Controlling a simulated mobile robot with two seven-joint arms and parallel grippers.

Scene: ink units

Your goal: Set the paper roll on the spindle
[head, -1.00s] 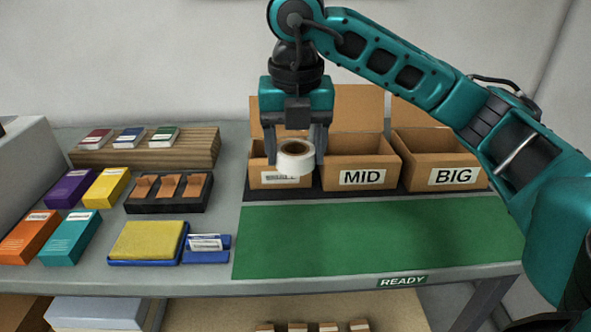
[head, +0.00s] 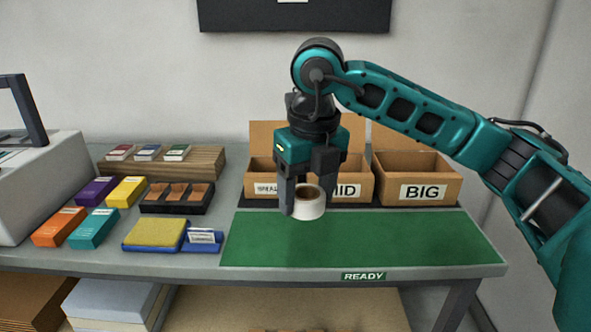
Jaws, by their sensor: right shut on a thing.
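The paper roll (head: 309,209) is white with a brown core, and its open end faces up toward the camera. My right gripper (head: 306,196) is shut on it, with one finger on each side. It holds the roll in front of the cardboard bins, over the back part of the green mat in the picture. I cannot make out a spindle. A pale grey machine (head: 45,185) with a dark raised frame (head: 27,110) stands at the left edge, partly cut off. My left gripper is not in view.
Cardboard bins, one marked BIG (head: 425,192), stand behind the green mat (head: 400,240). Orange (head: 60,228), teal (head: 93,229), purple and yellow boxes lie at left, near a black tray (head: 176,208) and a yellow pad (head: 155,234). The mat looks clear.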

